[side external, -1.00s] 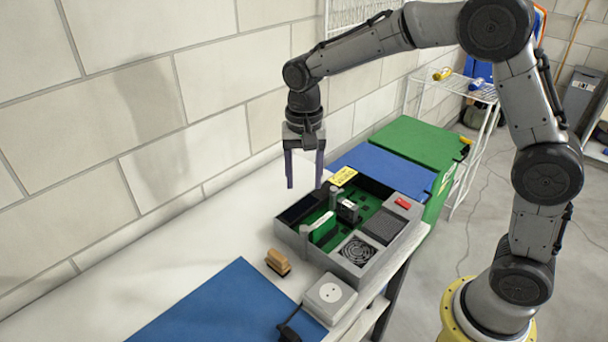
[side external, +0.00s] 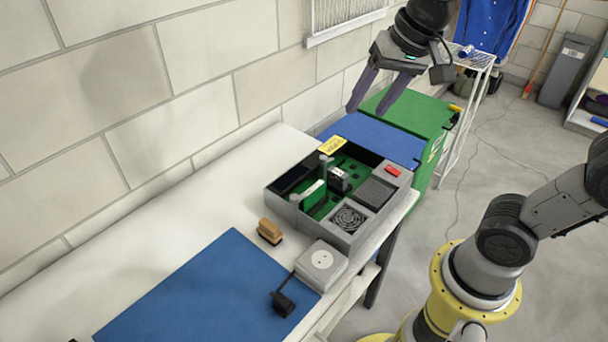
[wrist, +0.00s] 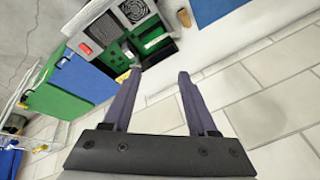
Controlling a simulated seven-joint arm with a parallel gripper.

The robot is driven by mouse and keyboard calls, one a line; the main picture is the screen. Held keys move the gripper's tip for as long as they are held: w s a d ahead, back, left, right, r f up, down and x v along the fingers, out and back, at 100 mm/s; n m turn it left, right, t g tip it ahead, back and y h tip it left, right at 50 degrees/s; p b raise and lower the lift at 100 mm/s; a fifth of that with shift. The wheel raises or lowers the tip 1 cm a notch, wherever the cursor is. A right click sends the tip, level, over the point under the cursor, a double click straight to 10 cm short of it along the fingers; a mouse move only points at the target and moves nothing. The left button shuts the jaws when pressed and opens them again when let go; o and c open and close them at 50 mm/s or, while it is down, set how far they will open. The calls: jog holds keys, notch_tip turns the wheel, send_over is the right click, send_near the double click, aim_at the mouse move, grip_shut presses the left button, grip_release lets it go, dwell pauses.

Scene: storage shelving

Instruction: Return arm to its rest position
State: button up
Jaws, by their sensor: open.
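My gripper (side external: 372,97) is open and empty in the side external view, raised and tilted above the far end of the white bench. Its two dark fingers point down and to the left, apart from everything. In the wrist view my gripper (wrist: 159,75) shows both fingers spread with nothing between them. My arm reaches in from the right, with its upper part out of the picture. The grey case with green circuit boards (side external: 357,235) sits on the bench below and in front of the gripper. The same case (wrist: 105,13) shows at the top of the wrist view.
A brush (side external: 270,231), a white socket box (side external: 321,262) with a black plug (side external: 284,303) and a blue mat (side external: 200,290) lie on the bench (side external: 150,240). A green bin (side external: 432,160) and wire rack (side external: 474,63) stand beyond. The block wall is behind.

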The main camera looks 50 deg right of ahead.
jog(key=s+d+f+n+t, duration=0.1)
jog(key=s+f+n, duration=0.4)
jog(key=s, duration=0.6)
jog(key=shift+f+n, duration=0.2)
jog(key=shift+n, duration=1)
jog(key=shift+s, duration=0.1)
